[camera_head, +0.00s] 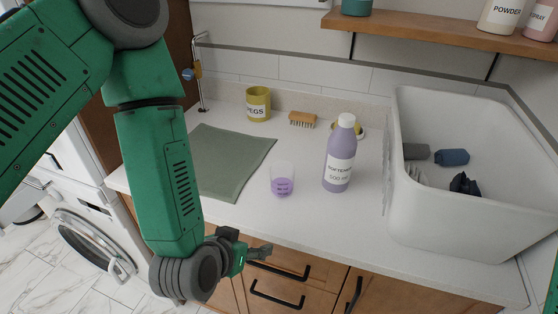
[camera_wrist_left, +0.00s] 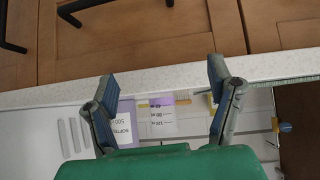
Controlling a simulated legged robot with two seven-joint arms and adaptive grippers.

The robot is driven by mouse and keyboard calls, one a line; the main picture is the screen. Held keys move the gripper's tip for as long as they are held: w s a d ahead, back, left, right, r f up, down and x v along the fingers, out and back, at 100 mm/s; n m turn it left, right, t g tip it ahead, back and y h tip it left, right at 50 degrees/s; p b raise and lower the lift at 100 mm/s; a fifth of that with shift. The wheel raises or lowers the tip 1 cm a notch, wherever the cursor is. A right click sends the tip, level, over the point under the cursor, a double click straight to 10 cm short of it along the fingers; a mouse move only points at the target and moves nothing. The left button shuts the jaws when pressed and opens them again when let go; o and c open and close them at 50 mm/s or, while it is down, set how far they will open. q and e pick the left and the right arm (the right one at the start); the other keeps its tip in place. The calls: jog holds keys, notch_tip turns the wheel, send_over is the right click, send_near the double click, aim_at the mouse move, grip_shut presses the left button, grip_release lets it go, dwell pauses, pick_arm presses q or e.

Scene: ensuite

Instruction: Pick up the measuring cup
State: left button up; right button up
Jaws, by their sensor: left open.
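The measuring cup (camera_head: 282,180) is a small clear cup with purple in its lower part. It stands on the white counter, left of the purple softener bottle (camera_head: 339,155). My left gripper (camera_head: 258,251) is in front of the counter's front edge, below and nearer than the cup. It is open and empty. In the left wrist view the open fingers (camera_wrist_left: 161,88) frame the measuring cup (camera_wrist_left: 163,122), which shows beyond them with its graduation marks visible. The softener bottle (camera_wrist_left: 124,128) shows beside it, partly covered by a finger. My right gripper is not in view.
A green mat (camera_head: 222,160) lies left of the cup. A yellow pegs pot (camera_head: 258,104) and a brush (camera_head: 302,119) stand behind. A large white basin (camera_head: 470,215) fills the right. Wooden drawers with black handles (camera_head: 278,298) are under the counter.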

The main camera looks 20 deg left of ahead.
pick_arm(q)
jog(key=w+d+r+t+y, duration=0.1)
jog(key=w+d+r+t, duration=0.15)
jog(key=r, duration=0.35)
jog(key=w+d+r+t, duration=0.2)
jog(key=w+r, duration=0.2)
jog(key=r, duration=0.1)
send_near(286, 167)
jog(key=x, duration=0.3)
jog(key=shift+w+f, duration=0.15)
jog(key=shift+w, duration=0.05)
jog(key=shift+w+d+f, duration=0.1)
jog(key=shift+w+d, duration=0.05)
jog(key=shift+w, duration=0.25)
jog(key=shift+w+d+f, duration=0.1)
jog(key=shift+w+f, duration=0.05)
jog(key=shift+w, duration=0.3)
jog(key=x, duration=0.3)
jog(key=shift+w, duration=0.25)
jog(key=shift+w+a+f+g, duration=0.15)
jog(key=shift+w+g, duration=0.1)
jog(key=shift+w, duration=0.05)
jog(key=shift+w+a+f, duration=0.1)
jog(key=shift+w+a, duration=0.05)
jog(key=shift+a, duration=0.1)
jog(key=c, duration=1.3)
jog(key=shift+d, duration=0.2)
jog(key=shift+c, duration=0.2)
